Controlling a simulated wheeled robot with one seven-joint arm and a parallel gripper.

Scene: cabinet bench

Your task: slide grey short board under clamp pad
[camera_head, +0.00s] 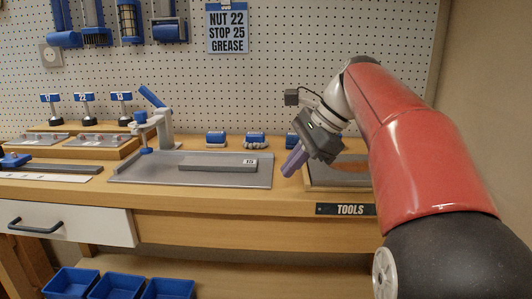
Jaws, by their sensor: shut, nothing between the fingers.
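The grey short board (218,163) lies flat on the grey metal plate (150,180), in its middle and right part. It carries a white label reading 15 at its right end. The clamp (163,128) stands at the back left of the plate, with its blue handle (152,96) raised to the upper left. Its blue pad (146,150) hangs low over the plate's left part, to the left of the board and apart from it. My gripper (287,174) is shut and empty, above the bench to the right of the board, pointing down and left.
A tray marked TOOLS (318,184) lies at the right, partly behind my arm. Small blue-topped blocks (255,139) stand behind the plate. Numbered stands (84,110) and wooden risers (98,148) are at the left. Blue bins (115,285) sit below the bench.

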